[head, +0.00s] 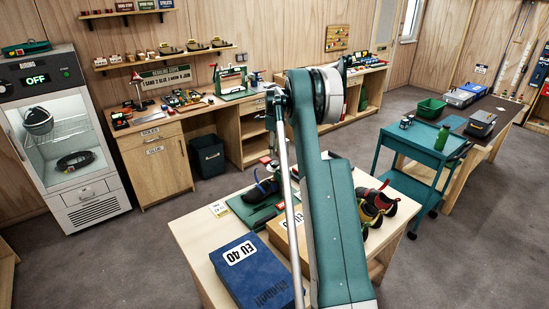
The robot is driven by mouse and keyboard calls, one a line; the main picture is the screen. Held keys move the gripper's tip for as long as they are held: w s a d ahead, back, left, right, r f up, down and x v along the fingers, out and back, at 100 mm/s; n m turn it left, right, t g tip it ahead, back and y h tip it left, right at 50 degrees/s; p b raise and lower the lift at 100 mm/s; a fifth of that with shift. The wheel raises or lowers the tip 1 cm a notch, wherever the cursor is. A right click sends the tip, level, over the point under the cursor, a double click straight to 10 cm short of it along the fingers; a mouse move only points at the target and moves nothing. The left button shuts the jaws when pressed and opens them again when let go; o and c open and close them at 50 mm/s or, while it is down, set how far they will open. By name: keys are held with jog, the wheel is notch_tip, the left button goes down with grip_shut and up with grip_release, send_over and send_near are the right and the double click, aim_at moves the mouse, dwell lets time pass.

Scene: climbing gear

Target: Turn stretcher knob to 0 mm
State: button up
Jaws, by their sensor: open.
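I cannot clearly make out the stretcher knob. A dark climbing shoe (262,190) with a blue strap sits on a green mat (238,208) on the near table. Small red and dark parts (266,161) show just behind the shoe, partly hidden by my arm; I cannot tell whether they belong to a stretcher. No 0 mm mark can be read. My green arm stands upright across the middle of the view and hides part of the table. My gripper is not visible.
The near table (196,242) also holds a blue EU 40 box (253,275), a tan box (283,236) and several red-black shoes (378,205). A teal cart (415,136) stands to the right. A glass-door cabinet (70,130) stands left, a workbench (165,122) behind. Open floor lies between.

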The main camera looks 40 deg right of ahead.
notch_tip(320, 180, up, 5)
jog(key=shift+r, duration=0.1)
dwell(0.3)
jog(key=shift+c, duration=1.4)
jog(key=n+p, duration=0.1)
jog(key=n, duration=0.8)
send_over(274, 163)
jog(key=shift+d+f, duration=0.2)
jog(key=shift+f, duration=1.9)
jog(key=shift+f, duration=0.1)
jog(key=shift+f+p, duration=0.45)
jog(key=shift+f, duration=3.35)
